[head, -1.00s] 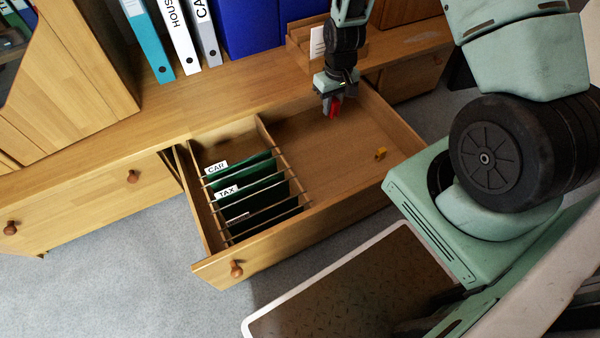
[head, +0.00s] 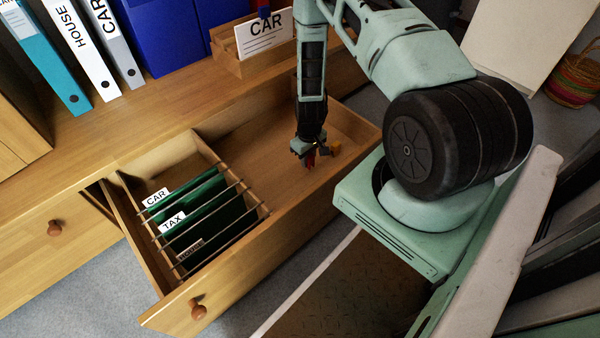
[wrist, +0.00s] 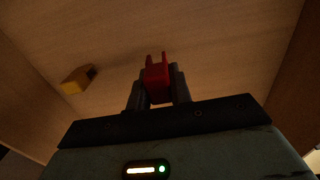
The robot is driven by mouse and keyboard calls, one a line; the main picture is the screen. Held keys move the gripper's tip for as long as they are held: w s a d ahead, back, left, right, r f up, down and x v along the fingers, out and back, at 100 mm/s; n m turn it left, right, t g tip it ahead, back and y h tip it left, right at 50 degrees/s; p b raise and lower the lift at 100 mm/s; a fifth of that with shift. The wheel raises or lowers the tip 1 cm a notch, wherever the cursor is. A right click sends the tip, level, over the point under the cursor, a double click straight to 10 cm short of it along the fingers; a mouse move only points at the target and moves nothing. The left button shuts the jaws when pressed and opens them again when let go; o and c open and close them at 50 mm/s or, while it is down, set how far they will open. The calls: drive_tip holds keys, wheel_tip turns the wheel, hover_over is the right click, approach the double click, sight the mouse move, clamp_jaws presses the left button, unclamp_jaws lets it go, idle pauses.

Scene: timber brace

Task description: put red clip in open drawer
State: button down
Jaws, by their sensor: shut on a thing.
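The red clip (wrist: 157,80) is between the two fingers of my gripper (wrist: 158,90) in the wrist view, with its two prongs sticking out past the fingertips. I cannot tell whether the clip touches the drawer floor.
A yellow object (head: 334,146) lies on the drawer floor close to my gripper; it also shows in the wrist view (wrist: 77,80). Hanging files (head: 195,215) fill the drawer's left part. A wooden card box (head: 240,62) stands on the cabinet top behind.

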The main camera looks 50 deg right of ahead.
sight(307, 174)
drive_tip(key=shift+f+b, duration=1.3)
drive_tip(key=shift+f, duration=1.3)
drive_tip(key=shift+f, duration=0.15)
drive_tip(key=c, duration=1.3)
unclamp_jaws()
drive_tip(key=shift+o, duration=0.2)
